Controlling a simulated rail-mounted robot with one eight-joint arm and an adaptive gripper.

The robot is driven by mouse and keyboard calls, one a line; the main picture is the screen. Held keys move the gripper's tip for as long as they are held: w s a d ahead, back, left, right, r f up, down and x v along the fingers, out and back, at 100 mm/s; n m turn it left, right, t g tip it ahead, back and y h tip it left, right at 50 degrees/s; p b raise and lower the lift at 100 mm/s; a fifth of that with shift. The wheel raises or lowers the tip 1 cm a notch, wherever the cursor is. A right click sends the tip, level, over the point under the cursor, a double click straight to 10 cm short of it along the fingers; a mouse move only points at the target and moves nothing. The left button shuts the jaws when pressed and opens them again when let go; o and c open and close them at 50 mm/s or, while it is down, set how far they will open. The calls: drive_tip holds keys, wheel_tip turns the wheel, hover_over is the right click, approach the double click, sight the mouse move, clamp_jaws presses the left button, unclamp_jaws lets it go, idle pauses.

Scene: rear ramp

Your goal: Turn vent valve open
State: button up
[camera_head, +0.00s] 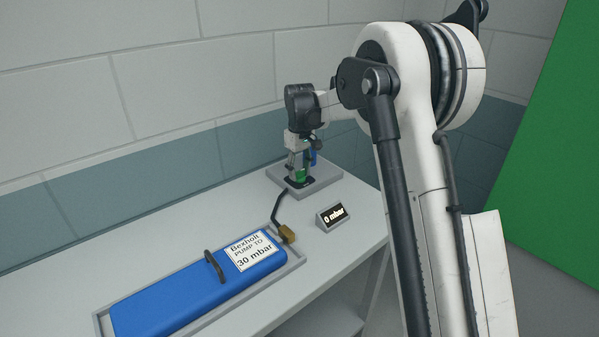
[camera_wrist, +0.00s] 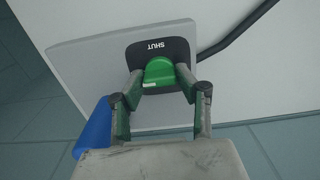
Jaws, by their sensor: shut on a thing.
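The vent valve is a green knob (camera_wrist: 160,72) on a black plate (camera_wrist: 176,48) marked SHUT, fixed to a grey base (camera_wrist: 85,62). In the head view the knob (camera_head: 300,175) is small and partly covered by my gripper. My gripper (camera_wrist: 160,82) has its two fingers on either side of the knob and is shut on it. In the head view my gripper (camera_head: 300,170) points down at the grey base near the wall. The knob's pointer direction cannot be told.
A blue pad (camera_head: 190,296) labelled "Bexholt PUMP TO 30 mbar" lies in a grey tray. A hose with a brass fitting (camera_head: 287,234) runs from it to the valve base. A display (camera_head: 333,216) reads 0 mbar. A blue part (camera_wrist: 94,128) stands beside my gripper.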

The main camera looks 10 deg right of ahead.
sight(300, 171)
idle(0.4)
drive_tip(key=o, duration=1.1)
drive_tip(key=shift+r, duration=0.1)
wheel_tip(300, 171, up, 12)
drive_tip(key=shift+f, duration=0.1)
